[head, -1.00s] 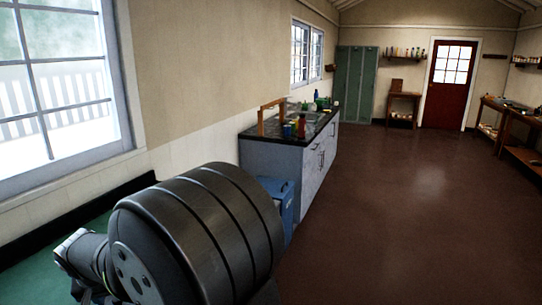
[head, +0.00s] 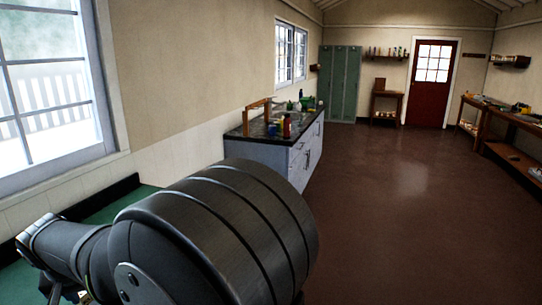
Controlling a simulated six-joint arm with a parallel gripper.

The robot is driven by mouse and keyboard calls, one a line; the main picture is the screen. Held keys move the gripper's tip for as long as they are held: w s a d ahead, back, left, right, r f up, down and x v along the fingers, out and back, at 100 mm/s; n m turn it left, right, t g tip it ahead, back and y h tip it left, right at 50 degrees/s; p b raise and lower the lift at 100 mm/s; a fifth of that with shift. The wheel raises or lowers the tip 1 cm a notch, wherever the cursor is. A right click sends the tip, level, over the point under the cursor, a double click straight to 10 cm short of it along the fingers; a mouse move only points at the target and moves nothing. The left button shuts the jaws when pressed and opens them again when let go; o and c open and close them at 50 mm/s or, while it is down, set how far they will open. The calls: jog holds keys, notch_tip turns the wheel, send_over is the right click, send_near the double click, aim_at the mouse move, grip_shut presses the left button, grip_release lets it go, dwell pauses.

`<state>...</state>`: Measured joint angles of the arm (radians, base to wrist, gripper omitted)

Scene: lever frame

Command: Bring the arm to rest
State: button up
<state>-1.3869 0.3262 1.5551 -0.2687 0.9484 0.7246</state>
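My arm shows in the head view as a large dark ribbed joint (head: 235,230) at the bottom, with a grey link (head: 75,245) reaching to its left over a green surface (head: 145,194). My gripper is not in the picture, so I cannot see whether it is open or shut. A wooden frame (head: 247,112) stands on a dark-topped counter (head: 238,135) beyond the arm.
Bottles and small items, including a red one (head: 287,127), crowd the counter. Green lockers (head: 340,85) and a red door (head: 432,85) stand at the far wall. A workbench (head: 505,115) runs along the right. The brown floor (head: 400,220) is clear.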

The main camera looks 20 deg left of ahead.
jog(key=v, duration=1.1)
jog(key=x, duration=1.7)
jog(key=shift+f, duration=0.2)
jog(key=w, duration=0.8)
jog(key=shift+a+f, duration=0.15)
jog(key=shift+f, duration=0.15)
jog(key=s+d+r+n, duration=0.2)
jog(key=s+r+n, duration=0.1)
jog(key=r, duration=0.6)
jog(key=s+d+r+n, duration=0.2)
jog(key=s+r+n, duration=0.2)
jog(key=r, duration=0.5)
jog(key=shift+d+r+t+h, duration=0.2)
jog(key=shift+r+t+h, duration=0.1)
jog(key=shift+r, duration=0.1)
